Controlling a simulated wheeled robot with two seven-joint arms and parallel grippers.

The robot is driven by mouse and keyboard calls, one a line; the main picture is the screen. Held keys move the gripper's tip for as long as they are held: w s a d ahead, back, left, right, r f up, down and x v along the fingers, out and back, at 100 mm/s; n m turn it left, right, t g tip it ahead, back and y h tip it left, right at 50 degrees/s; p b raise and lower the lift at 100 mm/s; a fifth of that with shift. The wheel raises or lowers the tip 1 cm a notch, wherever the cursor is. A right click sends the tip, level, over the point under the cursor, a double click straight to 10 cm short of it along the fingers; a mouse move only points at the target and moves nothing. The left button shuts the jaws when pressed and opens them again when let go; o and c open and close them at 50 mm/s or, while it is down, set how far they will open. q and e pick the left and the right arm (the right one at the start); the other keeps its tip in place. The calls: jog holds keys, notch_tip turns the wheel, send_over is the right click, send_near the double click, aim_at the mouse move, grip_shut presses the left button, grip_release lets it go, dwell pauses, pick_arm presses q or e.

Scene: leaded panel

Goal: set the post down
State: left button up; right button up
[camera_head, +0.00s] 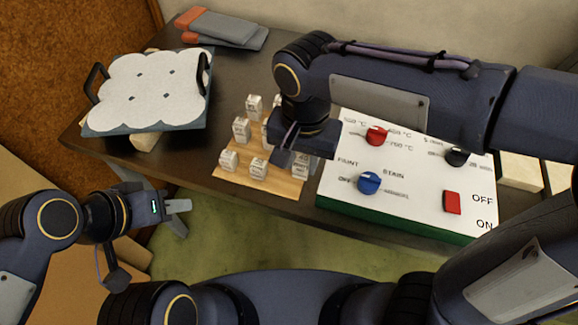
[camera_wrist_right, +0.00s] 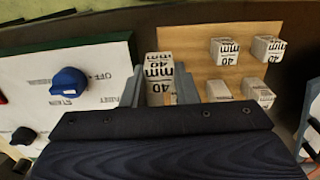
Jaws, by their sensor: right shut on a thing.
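My right gripper (camera_head: 292,157) points down over the right end of a wooden board (camera_head: 232,180). It is shut on a white post marked 40 mm (camera_wrist_right: 158,68), which stands between the two grey fingers in the right wrist view. The held post shows partly beside the fingers in the head view (camera_head: 303,168). Whether its foot touches the board is hidden. Several similar white posts stand upright on the board, including one at the near row (camera_head: 258,168) and one behind it (camera_head: 241,130). My left gripper (camera_head: 180,206) is at the lower left, off the table, away from the posts.
A white control panel (camera_head: 420,190) with red, blue and black knobs and a red switch stands close right of the board. A white cloud-shaped piece on a handled tray (camera_head: 100,130) lies at the left. Grey and orange items (camera_head: 225,28) lie at the back.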

jog(key=f, duration=0.1)
jog(key=w+a+f, duration=0.1)
jog(key=a+f, duration=0.1)
jog(key=shift+w+a+f, duration=0.1)
jog(key=shift+w+f, duration=0.15)
jog(key=shift+w, duration=0.05)
jog(key=shift+f, duration=1.5)
jog(key=shift+f+b, duration=0.1)
jog(key=shift+b, duration=0.25)
jog(key=o, duration=1)
jog(key=shift+r, duration=0.25)
notch_tip(320, 180, up, 12)
jog(key=p, duration=0.1)
jog(key=shift+p, duration=0.35)
